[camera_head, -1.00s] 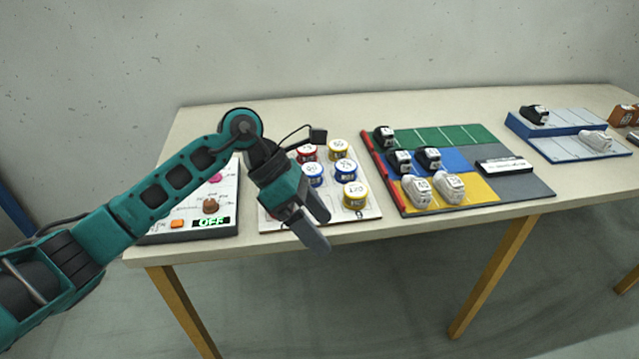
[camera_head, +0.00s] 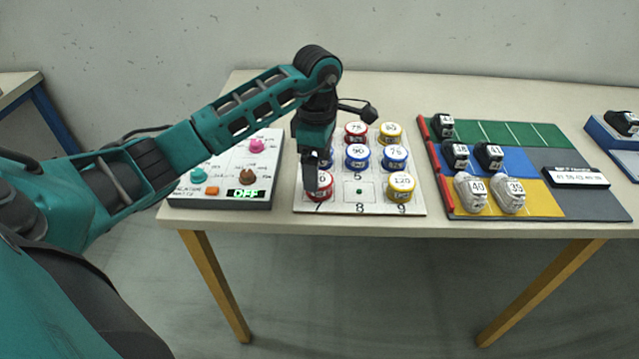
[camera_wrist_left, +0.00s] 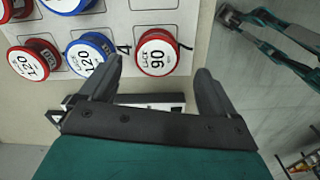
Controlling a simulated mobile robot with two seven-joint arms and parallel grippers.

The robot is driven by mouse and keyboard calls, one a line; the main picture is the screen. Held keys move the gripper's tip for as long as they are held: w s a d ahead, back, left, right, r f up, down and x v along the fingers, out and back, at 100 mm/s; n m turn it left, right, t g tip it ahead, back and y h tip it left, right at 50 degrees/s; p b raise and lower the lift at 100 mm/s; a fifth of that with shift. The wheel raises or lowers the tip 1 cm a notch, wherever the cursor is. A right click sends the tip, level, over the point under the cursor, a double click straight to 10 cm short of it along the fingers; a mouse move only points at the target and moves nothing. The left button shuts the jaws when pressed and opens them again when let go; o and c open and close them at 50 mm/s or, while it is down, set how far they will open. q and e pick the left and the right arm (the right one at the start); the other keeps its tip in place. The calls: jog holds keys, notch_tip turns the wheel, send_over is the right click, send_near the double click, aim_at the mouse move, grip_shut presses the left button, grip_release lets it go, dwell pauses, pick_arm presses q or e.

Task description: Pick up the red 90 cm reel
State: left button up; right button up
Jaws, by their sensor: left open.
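The red 90 cm reel (camera_wrist_left: 158,53) has a white label reading 90 and stands on the white numbered board (camera_head: 340,209). In the head view this reel (camera_head: 319,189) is at the front left place, marked 7, partly hidden by my gripper. My left gripper (camera_head: 313,176) is above it, pointing down. In the left wrist view my left gripper (camera_wrist_left: 160,72) is open, its two fingertips on either side of the reel's near edge. Nothing is held. I cannot tell how far the tips are above the board. My right gripper is not in view.
A yellow 120 reel (camera_head: 400,187) is at place 9; place 8 is empty. A control panel (camera_head: 235,180) reading OFF lies left, a coloured shoe board (camera_head: 545,200) right.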

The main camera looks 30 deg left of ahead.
pick_arm(q)
jog(key=f, duration=0.5)
jog(key=shift+w+a, duration=0.1)
jog(key=shift+w, duration=0.1)
jog(key=shift+r, duration=0.1)
jog(key=c, duration=1.1)
jog(key=shift+r, duration=0.1)
